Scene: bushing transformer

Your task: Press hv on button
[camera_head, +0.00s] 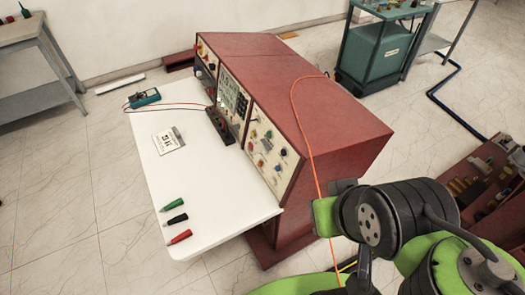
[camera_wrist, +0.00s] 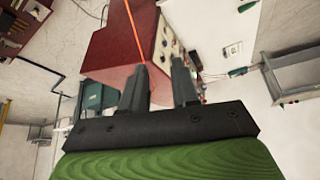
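The red cabinet (camera_head: 312,90) carries a light control panel (camera_head: 270,152) with several small coloured knobs and buttons. A green one (camera_head: 254,134) and a red one (camera_head: 268,134) show there. Labels are too small to read, so I cannot tell which is the HV on button. In the wrist view, the red cabinet (camera_wrist: 112,45) lies beyond my gripper (camera_wrist: 159,66), with the panel (camera_wrist: 168,42) edge-on and partly covered by a finger. My gripper's two fingers are apart, with nothing between them. They look well away from the panel. In the head view the fingers cannot be made out.
A white table (camera_head: 215,205) in front of the panels bears a green meter (camera_head: 145,98), a card (camera_head: 168,141) and green, black and red probes (camera_head: 176,219). An orange cable (camera_head: 309,135) runs over the cabinet.

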